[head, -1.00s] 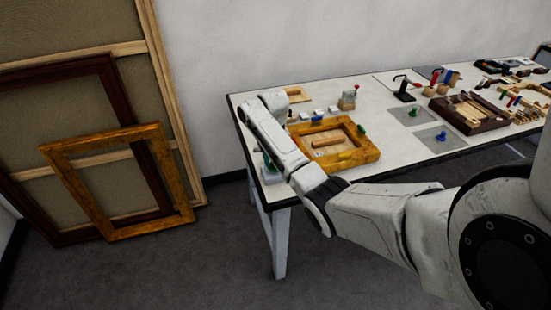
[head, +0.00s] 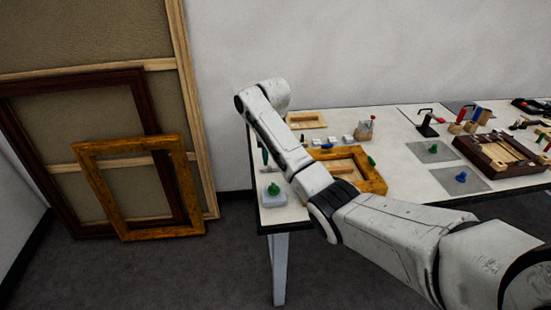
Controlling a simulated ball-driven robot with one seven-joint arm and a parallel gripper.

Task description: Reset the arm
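My white arm (head: 355,218) reaches from the lower right across the table's left end and bends upward. Its far link (head: 268,95) stands above the table edge against the wall. My gripper does not show; I cannot see what it holds, if anything. A gilt frame (head: 374,178) lies on the white table (head: 405,191), partly hidden behind my arm. A green piece (head: 273,187) sits on a pale block (head: 272,199) at the table's near left corner.
A loose gilt frame (head: 192,190) and a dark frame (head: 140,100) lean against a large canvas back (head: 90,30) at left. Floor between is clear.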

